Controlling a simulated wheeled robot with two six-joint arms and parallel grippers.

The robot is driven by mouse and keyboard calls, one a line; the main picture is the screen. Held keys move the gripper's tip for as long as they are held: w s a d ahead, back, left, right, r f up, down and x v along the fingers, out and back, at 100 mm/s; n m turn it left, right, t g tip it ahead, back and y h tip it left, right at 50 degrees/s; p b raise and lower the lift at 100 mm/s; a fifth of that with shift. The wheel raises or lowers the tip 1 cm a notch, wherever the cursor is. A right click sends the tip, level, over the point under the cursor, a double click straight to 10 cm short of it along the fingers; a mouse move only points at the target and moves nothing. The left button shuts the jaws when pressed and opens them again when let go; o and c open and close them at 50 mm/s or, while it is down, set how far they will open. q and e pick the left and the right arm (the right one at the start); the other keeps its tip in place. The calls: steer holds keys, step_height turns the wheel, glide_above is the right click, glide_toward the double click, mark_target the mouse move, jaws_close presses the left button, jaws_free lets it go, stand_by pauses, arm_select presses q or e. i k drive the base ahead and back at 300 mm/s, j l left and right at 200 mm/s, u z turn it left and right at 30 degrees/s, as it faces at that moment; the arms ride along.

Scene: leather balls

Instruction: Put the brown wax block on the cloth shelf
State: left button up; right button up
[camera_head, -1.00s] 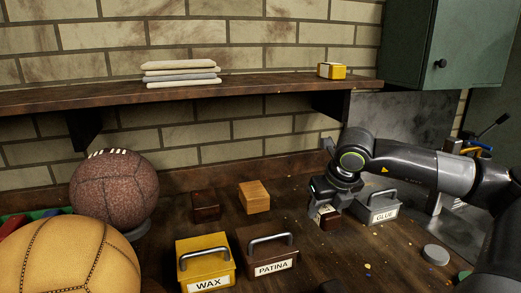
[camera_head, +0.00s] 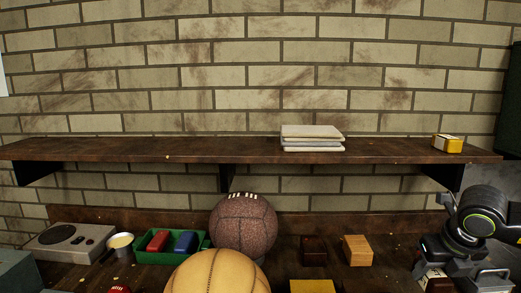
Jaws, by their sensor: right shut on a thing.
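The cloth shelf (camera_head: 200,150) is a long dark wooden board on the brick wall, with a stack of folded cloths (camera_head: 313,138) right of its middle. My right gripper (camera_head: 438,270) is at the lower right, below the shelf's right end. It is shut on a dark brown block with a white label (camera_head: 437,284), partly hidden by the fingers and near the bench. A dark brown block (camera_head: 314,251) and a tan block (camera_head: 357,250) sit on the bench to its left. My left gripper is out of view.
A small yellow block (camera_head: 447,144) sits at the shelf's right end. The shelf's left half is mostly clear. A brown ball (camera_head: 243,223), a tan ball (camera_head: 218,273) and a green tray (camera_head: 155,249) stand below. Brackets (camera_head: 442,176) hang under the shelf.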

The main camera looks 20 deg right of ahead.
mark_target(92, 149)
steer(key=j+z, duration=0.1)
steer(key=j, duration=0.35)
steer(key=k+j, duration=0.1)
steer(key=j, duration=0.35)
steer(key=j+z, duration=0.15)
steer(key=j, duration=0.3)
steer(key=k+j+z, duration=0.1)
steer(key=j, duration=0.3)
steer(key=k+j, duration=0.15)
steer(key=j, duration=0.3)
steer(key=j+z, duration=0.5)
steer(key=j, duration=1.65)
steer(key=i+j+z, duration=0.1)
steer(key=j, duration=0.25)
steer(key=i+j+z, duration=0.1)
steer(key=j, duration=0.25)
steer(key=i+j+z, duration=0.1)
steer(key=i+j, duration=0.15)
steer(key=j, duration=0.15)
steer(key=i+j, duration=0.1)
steer(key=j, duration=0.25)
steer(key=i+j+z, duration=0.15)
steer(key=j, duration=0.25)
steer(key=i+j+z, duration=0.1)
steer(key=j, duration=0.3)
